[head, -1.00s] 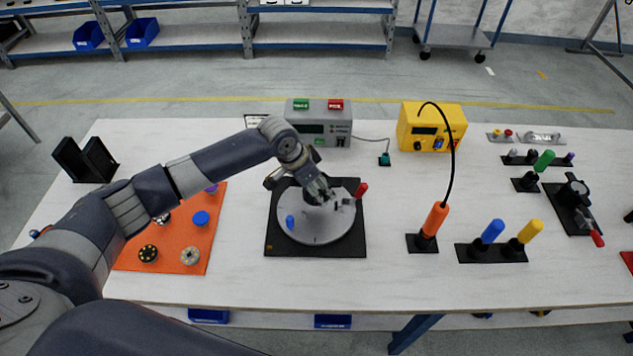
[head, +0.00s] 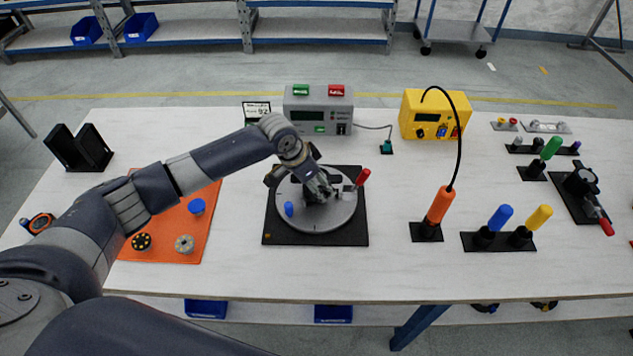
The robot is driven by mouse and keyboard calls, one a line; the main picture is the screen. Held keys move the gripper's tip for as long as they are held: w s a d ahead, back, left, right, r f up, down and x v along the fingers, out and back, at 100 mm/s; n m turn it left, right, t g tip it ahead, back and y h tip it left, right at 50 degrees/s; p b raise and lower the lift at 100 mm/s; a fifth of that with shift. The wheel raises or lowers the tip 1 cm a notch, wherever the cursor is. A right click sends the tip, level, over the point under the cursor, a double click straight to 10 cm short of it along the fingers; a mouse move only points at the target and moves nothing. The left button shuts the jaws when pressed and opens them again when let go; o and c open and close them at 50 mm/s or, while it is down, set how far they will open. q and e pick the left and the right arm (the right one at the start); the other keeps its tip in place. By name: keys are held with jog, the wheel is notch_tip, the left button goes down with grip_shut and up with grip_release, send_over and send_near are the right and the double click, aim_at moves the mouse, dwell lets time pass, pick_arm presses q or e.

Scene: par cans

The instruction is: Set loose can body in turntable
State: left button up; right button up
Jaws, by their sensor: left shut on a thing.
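The turntable (head: 325,224) is a round grey disc on a square black base, with a blue knob on its left and a red-tipped handle at its right edge. My left gripper (head: 320,194) points down over the middle of the disc. It is shut on a small dark thing, probably the can body, which the fingers mostly hide. I cannot tell whether it touches the disc. My right gripper is out of view.
An orange mat (head: 165,252) with several small round parts lies to the left, partly under my left arm. A grey meter box (head: 318,110) and a yellow unit (head: 436,112) stand behind. An orange-handled tool (head: 438,207) stands right of the turntable, with clear tabletop between.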

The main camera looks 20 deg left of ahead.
pick_arm(q)
jog(key=shift+s+f+p, duration=0.55)
jog(key=shift+s+f, duration=0.05)
jog(key=shift+f, duration=0.2)
dwell(0.6)
jog(key=o, duration=1)
jog(key=shift+o, duration=0.4)
jog(key=shift+w+f, duration=0.2)
jog(key=shift+w, duration=0.1)
jog(key=shift+s+r, duration=0.1)
jog(key=o, duration=0.8)
jog(key=shift+a+r, duration=0.1)
jog(key=shift+w+r, duration=0.1)
jog(key=shift+w, duration=0.1)
